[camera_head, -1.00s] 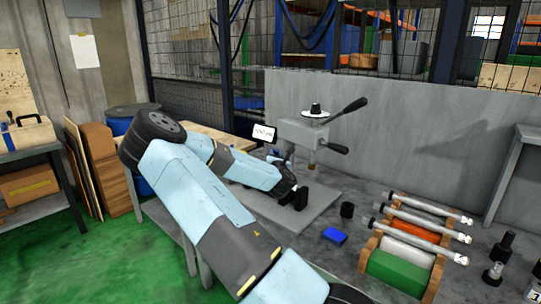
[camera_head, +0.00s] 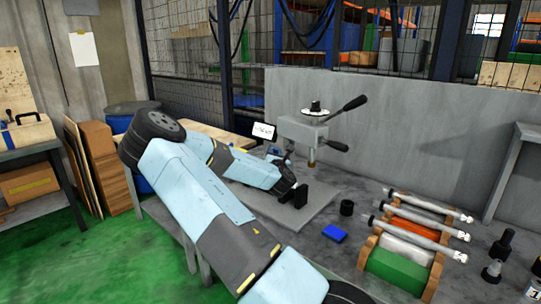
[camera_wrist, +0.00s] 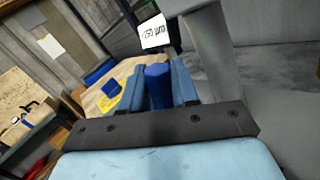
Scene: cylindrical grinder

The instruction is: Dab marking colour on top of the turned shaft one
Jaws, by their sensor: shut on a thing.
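My gripper (camera_head: 296,194) is over the grey plate on the bench, left of the shaft rack. In the wrist view, my gripper (camera_wrist: 158,88) is shut on a blue cylinder (camera_wrist: 158,84), held between its two light blue fingers. The cylinder's lower end is hidden behind the gripper's dark crossbar. Three turned metal shafts lie side by side across a wooden rack: a back one (camera_head: 432,206), a middle one (camera_head: 420,221) and a front one (camera_head: 415,238). I cannot tell which is numbered one. My gripper is apart from all of them.
A blue block (camera_head: 334,235) and a small black round cup (camera_head: 346,208) stand between my gripper and the rack. A lever press (camera_head: 302,131) with a white display card (camera_head: 264,131) stands behind my gripper. Dark fittings (camera_head: 502,246) stand right of the rack. A grey panel backs the bench.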

